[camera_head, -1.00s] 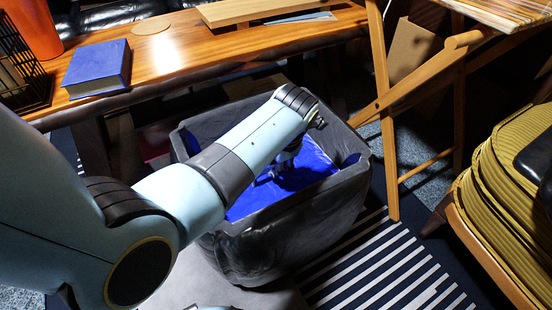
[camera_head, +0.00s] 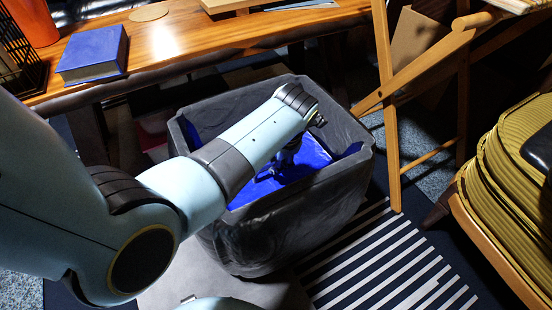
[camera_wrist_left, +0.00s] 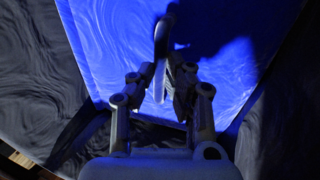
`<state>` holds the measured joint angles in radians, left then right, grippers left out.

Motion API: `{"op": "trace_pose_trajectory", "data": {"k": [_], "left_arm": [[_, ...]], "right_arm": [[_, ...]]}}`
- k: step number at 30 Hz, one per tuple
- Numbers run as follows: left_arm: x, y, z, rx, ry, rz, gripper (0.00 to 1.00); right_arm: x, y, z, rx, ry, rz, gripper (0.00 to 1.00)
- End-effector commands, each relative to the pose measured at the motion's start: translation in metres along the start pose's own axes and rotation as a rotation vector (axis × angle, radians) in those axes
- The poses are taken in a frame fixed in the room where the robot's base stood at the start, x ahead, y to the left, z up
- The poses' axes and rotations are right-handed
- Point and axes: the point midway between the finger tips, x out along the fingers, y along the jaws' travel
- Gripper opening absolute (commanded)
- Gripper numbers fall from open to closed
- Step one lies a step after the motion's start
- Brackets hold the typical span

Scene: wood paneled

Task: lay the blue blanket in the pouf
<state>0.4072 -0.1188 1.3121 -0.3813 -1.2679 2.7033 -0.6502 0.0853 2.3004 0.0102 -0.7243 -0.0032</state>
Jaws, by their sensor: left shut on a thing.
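The pouf (camera_head: 290,232) is a dark grey, open-topped box on the floor at the centre of the head view. The blue blanket (camera_head: 312,158) lies inside it, below the rim, partly hidden by my left arm. In the left wrist view the blanket (camera_wrist_left: 105,50) spreads between the pouf's dark walls (camera_wrist_left: 32,95). My left gripper (camera_head: 284,160) reaches down inside the pouf. In the left wrist view its fingers (camera_wrist_left: 163,75) are shut on a thin upright fold of the blanket. My right gripper is not in view.
A wooden desk (camera_head: 190,45) with a blue book (camera_head: 93,54) stands behind the pouf. A folding wooden frame (camera_head: 388,110) stands close to the pouf's right. A chair with olive cushions (camera_head: 505,170) is at the far right. A striped rug (camera_head: 375,255) lies in front.

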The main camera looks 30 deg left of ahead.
Motion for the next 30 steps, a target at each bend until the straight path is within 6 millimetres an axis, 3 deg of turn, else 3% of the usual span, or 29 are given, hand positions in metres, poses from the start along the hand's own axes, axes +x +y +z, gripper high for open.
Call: {"op": "trace_pose_trajectory", "data": {"k": [7, 8, 14, 20, 24, 30], "left_arm": [[0.0029, 0.0001, 0.0009, -0.001, -0.002, 0.002, 0.00], [0.0030, 0.0001, 0.0010, -0.001, -0.002, 0.002, 0.15], [0.0027, -0.0001, 0.0007, 0.000, -0.001, 0.002, 0.41], [0.0041, -0.0019, -0.0009, 0.001, 0.002, -0.002, 0.42], [0.0040, -0.0018, -0.0008, 0.001, 0.002, -0.001, 0.56], [0.0035, -0.0013, -0.0003, 0.000, 0.001, -0.001, 0.56]], "right_arm": [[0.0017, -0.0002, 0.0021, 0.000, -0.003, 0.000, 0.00], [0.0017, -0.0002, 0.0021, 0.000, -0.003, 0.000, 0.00], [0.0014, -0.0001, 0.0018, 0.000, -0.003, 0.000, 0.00], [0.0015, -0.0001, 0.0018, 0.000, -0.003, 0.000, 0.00], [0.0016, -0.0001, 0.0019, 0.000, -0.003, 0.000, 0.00], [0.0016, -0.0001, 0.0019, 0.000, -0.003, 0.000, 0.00]]}}
